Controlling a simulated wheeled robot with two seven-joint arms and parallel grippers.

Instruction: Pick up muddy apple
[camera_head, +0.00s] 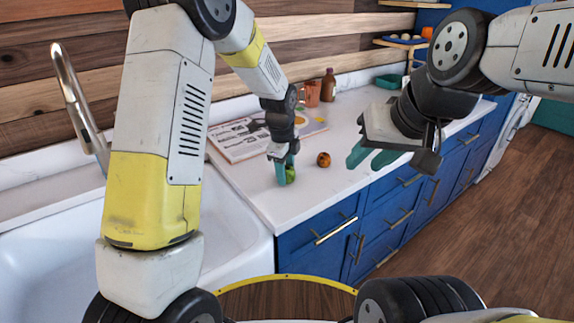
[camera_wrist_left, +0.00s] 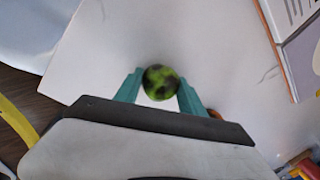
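A round green apple with dark, mud-like patches (camera_wrist_left: 161,82) is between the fingertips of my left gripper (camera_wrist_left: 160,84) in the left wrist view. Both fingers lie close against its sides; whether they grip it or only stand around it is unclear. In the head view the left gripper (camera_head: 285,170) points down at the white counter, and a bit of the green apple (camera_head: 290,175) shows beside its teal fingers. My right gripper (camera_head: 372,156) is above the counter's front edge at the right, its teal fingers apart with nothing seen between them.
An orange-brown round fruit (camera_head: 323,159) lies on the counter right of the left gripper. An open printed board or book (camera_head: 240,138) lies behind. A cup (camera_head: 312,94), brown bottle (camera_head: 328,85) and teal bowl (camera_head: 388,81) stand farther back. The sink (camera_head: 235,225) is at left.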

